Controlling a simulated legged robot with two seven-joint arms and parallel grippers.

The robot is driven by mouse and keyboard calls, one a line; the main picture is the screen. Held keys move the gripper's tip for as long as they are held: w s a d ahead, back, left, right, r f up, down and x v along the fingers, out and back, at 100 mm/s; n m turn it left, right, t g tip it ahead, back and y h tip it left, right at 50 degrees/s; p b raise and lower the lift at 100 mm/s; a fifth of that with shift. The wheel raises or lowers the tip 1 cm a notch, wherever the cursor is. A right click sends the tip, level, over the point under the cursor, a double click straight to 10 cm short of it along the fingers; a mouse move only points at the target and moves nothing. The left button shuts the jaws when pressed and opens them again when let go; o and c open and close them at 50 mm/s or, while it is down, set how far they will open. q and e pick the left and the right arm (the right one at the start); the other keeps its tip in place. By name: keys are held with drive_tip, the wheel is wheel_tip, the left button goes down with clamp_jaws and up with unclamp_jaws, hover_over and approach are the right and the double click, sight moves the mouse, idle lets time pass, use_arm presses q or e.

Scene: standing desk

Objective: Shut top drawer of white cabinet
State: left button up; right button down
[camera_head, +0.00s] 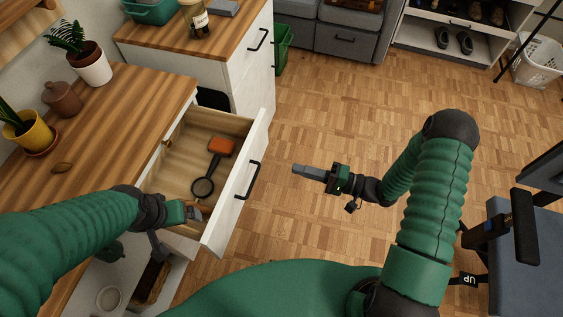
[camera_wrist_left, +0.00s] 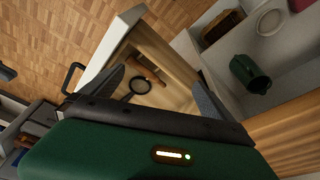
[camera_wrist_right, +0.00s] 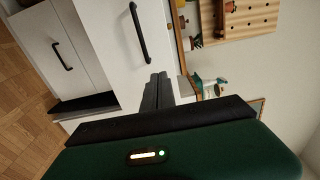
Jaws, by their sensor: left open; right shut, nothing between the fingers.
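The white cabinet's top drawer (camera_head: 235,200) stands pulled out from under the wooden desk top, its white front with a black handle (camera_head: 253,181) facing right. A magnifying glass (camera_head: 203,187) and an orange-topped item (camera_head: 221,147) lie inside. My left gripper (camera_head: 192,212) is open at the drawer's near side; the left wrist view shows its fingers (camera_wrist_left: 160,90) spread, with the drawer between and beyond them. Whether they touch it I cannot tell. My right gripper (camera_head: 294,168) is shut and empty, in the air right of the drawer front, apart from it, pointing left.
Open shelves below hold a green mug (camera_wrist_left: 250,73) and a bowl (camera_head: 110,298). A second white cabinet (camera_head: 250,75) stands behind. Potted plants (camera_head: 93,65) stand on the desk top. A blue chair (camera_head: 525,250) is at right. The parquet floor between is clear.

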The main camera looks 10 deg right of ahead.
sight(249, 156)
drive_tip(key=b+x, duration=0.2)
drive_tip(key=x, duration=1)
drive_tip(key=shift+f, duration=0.1)
drive_tip(key=shift+w+a, duration=0.25)
drive_tip(key=shift+a, duration=0.2)
